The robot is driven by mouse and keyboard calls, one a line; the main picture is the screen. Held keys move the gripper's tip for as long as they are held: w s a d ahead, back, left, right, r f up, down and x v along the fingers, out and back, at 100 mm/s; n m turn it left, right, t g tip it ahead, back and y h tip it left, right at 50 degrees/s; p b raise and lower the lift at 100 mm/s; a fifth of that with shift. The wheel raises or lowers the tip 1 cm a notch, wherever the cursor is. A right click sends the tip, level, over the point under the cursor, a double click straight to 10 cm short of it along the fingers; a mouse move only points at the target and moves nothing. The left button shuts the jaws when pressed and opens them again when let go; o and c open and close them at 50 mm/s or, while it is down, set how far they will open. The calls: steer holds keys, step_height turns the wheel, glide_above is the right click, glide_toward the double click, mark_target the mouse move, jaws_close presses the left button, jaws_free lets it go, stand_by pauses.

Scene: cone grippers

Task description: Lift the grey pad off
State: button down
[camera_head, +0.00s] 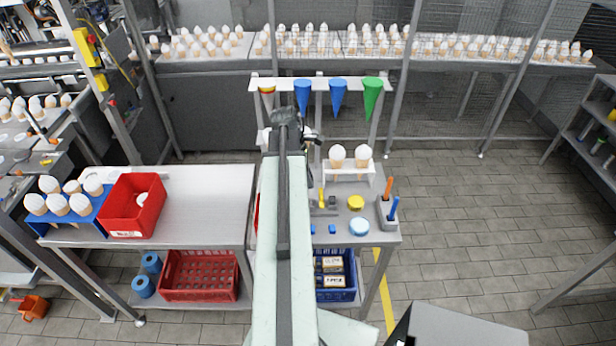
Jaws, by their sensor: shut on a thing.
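My arm rises through the middle of the head view and covers part of the worktable. Only a small part of my gripper (304,152) shows, just right of the arm and above the table's back part. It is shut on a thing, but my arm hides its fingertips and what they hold. I cannot make out the grey pad for certain. A small dark grey block (332,201) and a flat grey patch lie on the worktable (378,236), right of my arm and nearer than the gripper.
A rack behind holds blue and green cones (372,95). A red bin (132,206) stands left. The left tabletop's middle is clear.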

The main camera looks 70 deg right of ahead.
steer(key=shift+r, duration=0.5)
steer(key=shift+r+p, duration=2.45)
steer(key=shift+p, duration=0.05)
steer(key=shift+f, duration=0.1)
